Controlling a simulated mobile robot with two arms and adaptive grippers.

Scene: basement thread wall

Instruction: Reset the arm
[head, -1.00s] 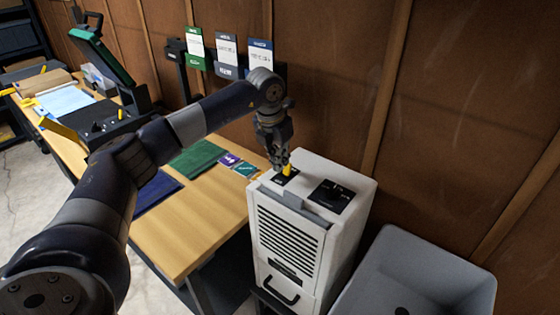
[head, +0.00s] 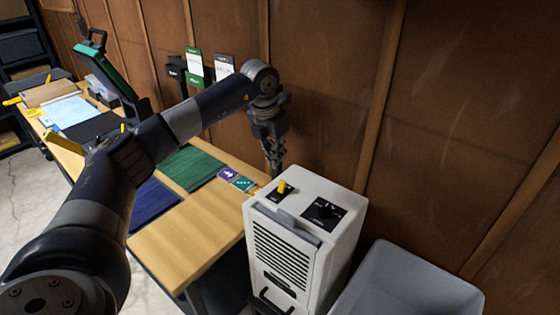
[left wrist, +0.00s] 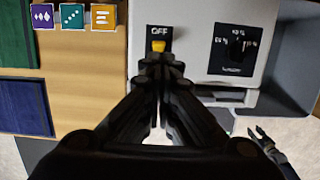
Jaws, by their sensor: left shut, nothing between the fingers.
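My left arm comes in from the left in the head view and bends down at the wrist. My left gripper (head: 274,170) is shut and empty, just behind the white dehumidifier-like machine (head: 335,245) as the picture shows it. In the left wrist view the shut fingers (left wrist: 160,65) reach toward a yellow switch (left wrist: 158,46) on a black plate marked OFF. The switch (head: 284,187) also shows on the machine's top in the head view, apart from the fingertips. A black dial panel (head: 322,213) lies beside it.
A wooden table (head: 190,245) stands left of the machine with green (head: 192,167) and blue (head: 155,205) mats and small tiles (head: 229,174). A grey bin (head: 410,285) stands to the right. A wooden wall (head: 325,90) closes off the back.

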